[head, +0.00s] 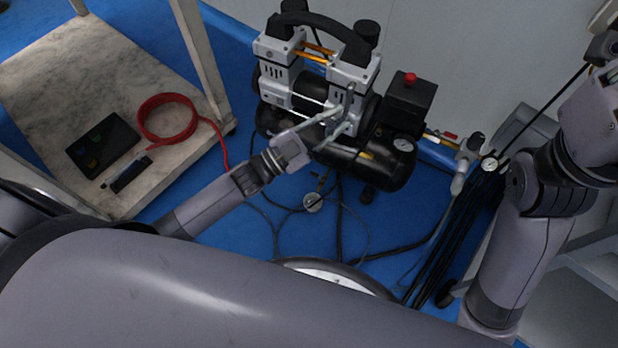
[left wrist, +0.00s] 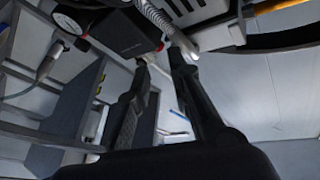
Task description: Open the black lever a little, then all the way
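My left gripper (head: 331,122) reaches over the black tank of the silver-and-black air compressor (head: 352,157), its fingertips in front of the right pump head. In the left wrist view its two fingers (left wrist: 160,57) stand apart with a gap between them and nothing clearly held. A braided metal hose (left wrist: 158,20) and the pump body lie just beyond the tips. I cannot make out the black lever for certain; it may be hidden or too small. My right arm rises at the right edge of the head view, its gripper not clearly visible there.
A black switch box (head: 406,100) with a red knob and a gauge (head: 403,145) sit at the compressor's right. Black hoses (head: 440,255) trail over the blue floor. A low table (head: 60,75) at left holds a red coiled hose (head: 168,119) and a tablet (head: 102,145).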

